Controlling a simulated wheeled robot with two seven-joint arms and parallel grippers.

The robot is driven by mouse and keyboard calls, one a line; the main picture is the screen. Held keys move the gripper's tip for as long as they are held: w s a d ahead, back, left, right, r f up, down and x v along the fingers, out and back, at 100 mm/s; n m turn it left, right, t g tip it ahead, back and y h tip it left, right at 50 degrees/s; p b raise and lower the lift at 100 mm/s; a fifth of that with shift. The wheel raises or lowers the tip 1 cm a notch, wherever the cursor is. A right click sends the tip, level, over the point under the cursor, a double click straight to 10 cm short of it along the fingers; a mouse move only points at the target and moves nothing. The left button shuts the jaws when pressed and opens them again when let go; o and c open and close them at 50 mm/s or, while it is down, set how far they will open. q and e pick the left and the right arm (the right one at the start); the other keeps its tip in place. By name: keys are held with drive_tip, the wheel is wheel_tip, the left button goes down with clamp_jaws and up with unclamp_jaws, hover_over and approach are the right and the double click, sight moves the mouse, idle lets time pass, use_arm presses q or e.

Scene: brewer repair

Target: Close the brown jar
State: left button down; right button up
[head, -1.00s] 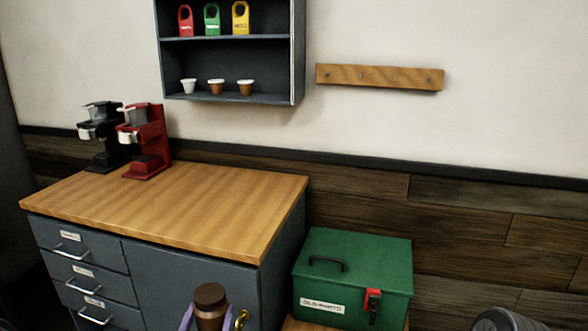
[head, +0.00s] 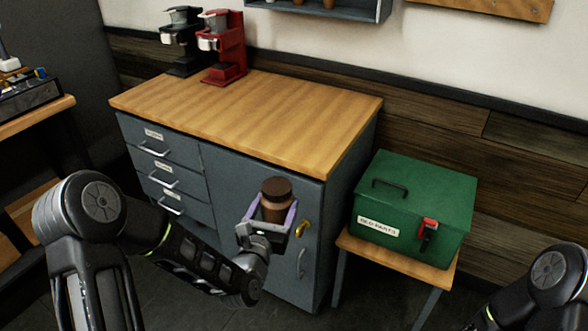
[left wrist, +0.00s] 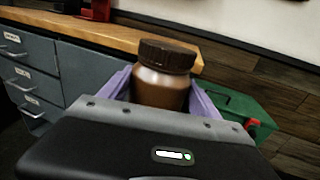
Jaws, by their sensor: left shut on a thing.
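The brown jar (head: 275,205) is held upright in the air in front of the grey cabinet. Its dark brown lid (head: 276,187) sits on top of the jar; I cannot tell how tightly. My left gripper (head: 276,212) has its purple fingers shut on the jar's body, one on each side. In the left wrist view the jar (left wrist: 160,88) stands between the purple fingers, with its ribbed lid (left wrist: 167,55) on top and its lower part hidden by the gripper. Of my right arm only a link shows at the lower right; its gripper is out of view.
The grey cabinet (head: 235,180) has a clear wooden top (head: 270,115) with a black brewer (head: 184,45) and a red brewer (head: 224,50) at its back left. A green box (head: 410,205) stands on a small wooden stool (head: 385,260) to the right.

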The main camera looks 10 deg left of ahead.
use_arm(q)
drive_tip(key=s+d+f+m+g+h, duration=0.2)
drive_tip(key=s+d+f+m+h, duration=0.1)
drive_tip(key=d, duration=0.4)
drive_tip(key=s+d+f+m+g+h, duration=0.2)
drive_tip(key=s+d+f+m+h, duration=0.1)
drive_tip(key=s+d+h, duration=0.4)
drive_tip(key=shift+s+d+f+m+h, duration=0.25)
drive_tip(key=shift+d+m+h, duration=0.35)
drive_tip(key=shift+m, duration=0.3)
drive_tip(key=shift+f, duration=0.1)
use_arm(e)
drive_tip(key=shift+c, duration=0.2)
